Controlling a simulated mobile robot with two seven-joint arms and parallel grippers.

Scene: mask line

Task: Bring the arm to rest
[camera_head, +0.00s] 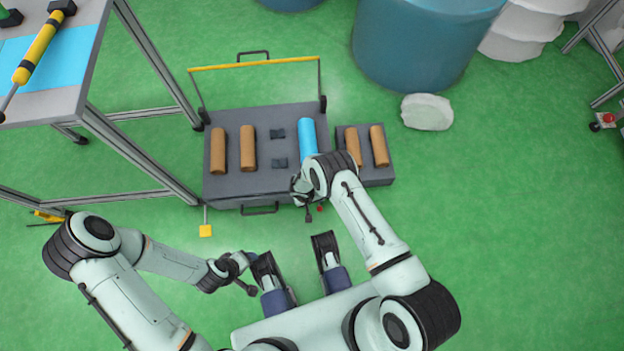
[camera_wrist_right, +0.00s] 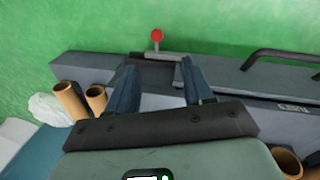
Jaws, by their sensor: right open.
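My right gripper (camera_head: 304,197) is over the front right corner of a dark grey cart (camera_head: 225,118) in the head view. Its fingers stand apart in the right wrist view (camera_wrist_right: 160,88), with nothing held between them. A grey wall edge and a red-knobbed lever (camera_wrist_right: 156,36) show beyond the fingertips. My left gripper (camera_head: 244,277) is low and close to my body, away from the cart. Its fingers are too small to judge. A blue cylinder (camera_head: 308,137) lies on the cart beside my right wrist, its near end partly hidden.
Brown cylinders (camera_head: 218,151) lie on the cart and on a smaller grey box (camera_head: 381,178) at its right. A workbench (camera_head: 75,100) stands at left, a large blue barrel (camera_head: 415,45) behind. A white lump (camera_head: 427,112) lies near it.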

